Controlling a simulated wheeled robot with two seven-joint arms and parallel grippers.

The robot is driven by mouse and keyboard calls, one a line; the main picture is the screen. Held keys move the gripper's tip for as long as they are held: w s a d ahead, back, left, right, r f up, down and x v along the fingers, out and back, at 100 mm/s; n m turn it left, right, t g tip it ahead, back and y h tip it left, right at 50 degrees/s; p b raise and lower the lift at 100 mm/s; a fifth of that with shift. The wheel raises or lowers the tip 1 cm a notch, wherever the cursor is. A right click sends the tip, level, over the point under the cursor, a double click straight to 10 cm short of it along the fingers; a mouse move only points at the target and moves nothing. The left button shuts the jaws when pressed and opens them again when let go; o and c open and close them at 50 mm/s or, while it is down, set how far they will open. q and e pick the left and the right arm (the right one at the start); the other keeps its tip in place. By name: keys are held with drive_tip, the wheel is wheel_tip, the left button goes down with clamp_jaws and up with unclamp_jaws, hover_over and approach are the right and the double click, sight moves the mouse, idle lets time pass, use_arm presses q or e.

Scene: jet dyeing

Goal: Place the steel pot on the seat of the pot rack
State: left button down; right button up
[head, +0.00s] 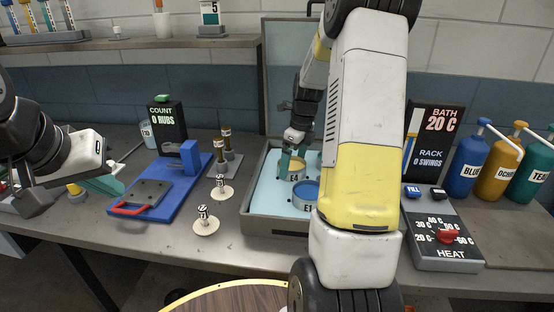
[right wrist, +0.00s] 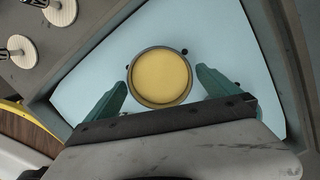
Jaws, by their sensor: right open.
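A round steel-rimmed pot with a yellow top, its label seeming to read E4 (head: 297,169), stands in the light-blue basin of a grey open case. In the right wrist view the yellow-topped pot (right wrist: 160,77) sits between the teal fingers of my right gripper (right wrist: 162,80), with gaps on both sides. My right gripper (head: 292,158) is open around it in the head view. A blue-topped pot labelled E1 (head: 305,191) stands nearer in the basin, partly hidden by my right arm. I cannot make out the pot rack's seat. My left gripper (head: 103,186) is far left; its jaw opening is unclear.
The case's rim (head: 258,222) surrounds the basin. A blue rubbing device (head: 165,190) and white stamp-like pieces (head: 205,222) stand to its left. A heat control box (head: 445,240) and colored bottles (head: 468,165) stand right. My right arm hides the case's right side.

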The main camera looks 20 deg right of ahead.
drive_tip(key=s+a+r+n+t, duration=0.1)
drive_tip(key=s+a+r+n, duration=0.15)
drive_tip(key=r, duration=0.55)
drive_tip(key=s+a+r+n, duration=0.1)
drive_tip(key=s+r+n, duration=0.25)
drive_tip(key=r, duration=0.35)
drive_tip(key=s+a+r+n+t, duration=0.1)
drive_tip(key=s+a+n, duration=0.2)
drive_tip(key=s+n, duration=0.3)
drive_tip(key=s+a+r+n+t, duration=0.1)
drive_tip(key=s+a+n, duration=0.3)
drive_tip(key=s+n, duration=0.2)
drive_tip(key=s+a+r+n+t+y, duration=0.1)
drive_tip(key=s+a+n, duration=0.2)
drive_tip(key=s+n, duration=0.3)
drive_tip(key=n, duration=0.4)
drive_tip(key=shift+s+a+t, duration=0.2)
drive_tip(key=shift+s+t, duration=0.1)
drive_tip(key=shift+t, duration=0.1)
